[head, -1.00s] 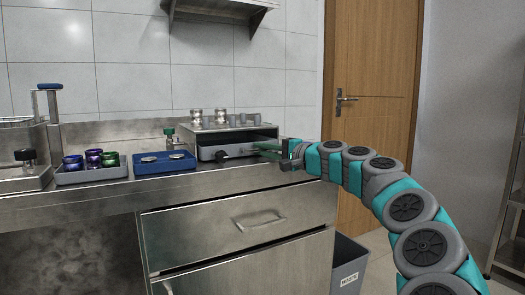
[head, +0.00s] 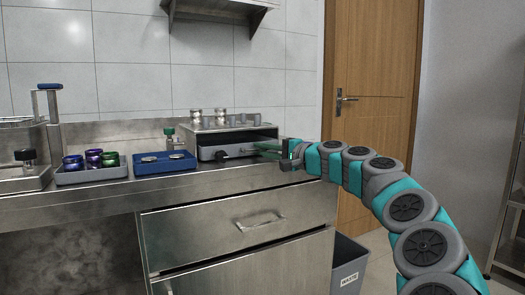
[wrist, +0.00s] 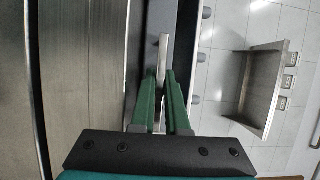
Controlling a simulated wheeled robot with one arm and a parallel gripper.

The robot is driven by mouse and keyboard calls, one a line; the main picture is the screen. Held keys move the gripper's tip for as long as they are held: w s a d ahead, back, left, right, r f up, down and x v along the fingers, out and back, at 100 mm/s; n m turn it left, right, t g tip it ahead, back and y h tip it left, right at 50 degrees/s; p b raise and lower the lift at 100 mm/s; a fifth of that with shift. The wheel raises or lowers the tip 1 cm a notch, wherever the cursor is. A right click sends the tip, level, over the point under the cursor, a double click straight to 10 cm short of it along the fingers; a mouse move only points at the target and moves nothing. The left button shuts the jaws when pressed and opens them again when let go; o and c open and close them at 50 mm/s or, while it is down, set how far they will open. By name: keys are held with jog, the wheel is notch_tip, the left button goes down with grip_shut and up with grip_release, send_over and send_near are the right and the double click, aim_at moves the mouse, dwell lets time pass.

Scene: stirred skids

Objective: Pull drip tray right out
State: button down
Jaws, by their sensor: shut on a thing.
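The drip tray (head: 206,153) is a grey tray in the low opening of a steel box (head: 190,138) on the counter. Its front carries a dark knob and a pale bar handle, which also shows in the wrist view (wrist: 163,50). My gripper (head: 260,148) reaches in from the right, its green fingers at the tray's front. In the wrist view, my gripper (wrist: 161,78) is shut on the handle bar between its fingers. The tray's inside is mostly hidden by the box.
Metal cups (head: 221,115) stand on the box. To its left are a blue tray (head: 152,167) with small discs, a green-capped bottle (head: 169,134) and a grey tray (head: 80,179) of coloured cups. A waste bin (head: 347,270) stands below right. Floor by the door is free.

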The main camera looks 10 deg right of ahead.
jog(key=shift+s, duration=0.1)
jog(key=s+d+b, duration=0.1)
jog(key=s+d, duration=0.1)
jog(key=s, duration=0.6)
jog(key=s+d+b, duration=0.1)
jog(key=s+d, duration=0.2)
jog(key=s, duration=0.5)
jog(key=shift+d, duration=0.15)
jog(key=shift+s, duration=0.1)
jog(key=c, duration=1.2)
grip_release()
jog(key=shift+s+d, duration=0.1)
jog(key=v, duration=0.7)
jog(key=shift+s+d, duration=0.25)
jog(key=shift+s, duration=0.05)
